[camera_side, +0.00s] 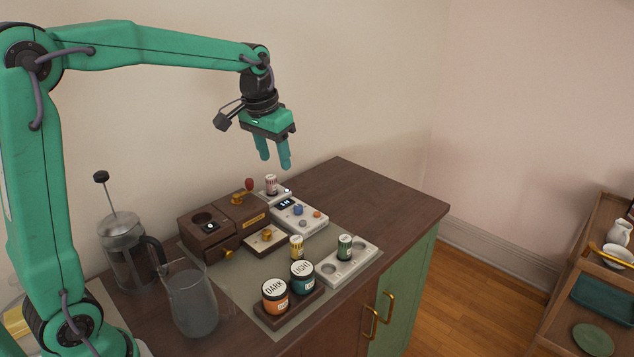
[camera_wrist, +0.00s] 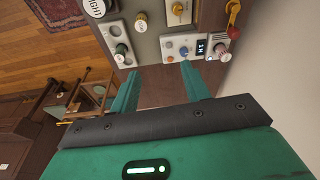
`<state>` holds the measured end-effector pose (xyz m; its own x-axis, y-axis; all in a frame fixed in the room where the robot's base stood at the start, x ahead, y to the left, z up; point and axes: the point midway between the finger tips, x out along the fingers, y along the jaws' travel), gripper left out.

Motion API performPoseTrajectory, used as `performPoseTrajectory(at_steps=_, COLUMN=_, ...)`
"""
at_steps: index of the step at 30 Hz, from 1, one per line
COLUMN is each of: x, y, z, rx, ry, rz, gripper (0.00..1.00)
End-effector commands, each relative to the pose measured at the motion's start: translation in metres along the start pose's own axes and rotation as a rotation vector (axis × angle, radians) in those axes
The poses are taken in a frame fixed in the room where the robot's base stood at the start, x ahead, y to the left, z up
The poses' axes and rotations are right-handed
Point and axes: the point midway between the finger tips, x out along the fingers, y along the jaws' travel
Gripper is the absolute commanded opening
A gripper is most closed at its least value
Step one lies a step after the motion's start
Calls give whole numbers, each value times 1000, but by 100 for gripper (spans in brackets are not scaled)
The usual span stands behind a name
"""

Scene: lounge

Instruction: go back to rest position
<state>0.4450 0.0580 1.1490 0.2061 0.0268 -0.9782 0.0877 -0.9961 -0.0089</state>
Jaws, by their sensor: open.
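My gripper (camera_side: 274,161) hangs in the air above the back part of the cabinet top, pointing down. Its two green fingers are apart with nothing between them. In the wrist view my gripper (camera_wrist: 160,88) shows the bare brown cabinet top (camera_wrist: 168,93) between and beyond its fingers. The arm reaches across from the left, well above the objects, and touches none of them.
On the grey mat (camera_side: 228,286) stand a brown wooden box (camera_side: 222,225), a white panel with knobs (camera_side: 300,215), a white holder (camera_side: 347,264) and jars labelled DARK (camera_side: 275,296) and LIGHT (camera_side: 302,276). A French press (camera_side: 127,250) and glass pitcher (camera_side: 190,299) stand left. The cabinet's back right is clear.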

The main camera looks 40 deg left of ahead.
Motion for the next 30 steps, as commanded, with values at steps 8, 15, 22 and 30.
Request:
performPoseTrajectory(at_steps=8, x=-32, y=15, z=52, rx=21, ry=72, rz=5, gripper=47)
performPoseTrajectory(at_steps=15, x=-47, y=24, z=100, rx=37, ry=130, rz=12, gripper=47)
performPoseTrajectory(at_steps=22, x=-52, y=31, z=146, rx=54, ry=187, rz=20, gripper=47)
performPoseTrajectory(at_steps=30, x=-46, y=36, z=196, rx=71, ry=249, rz=31, gripper=47)
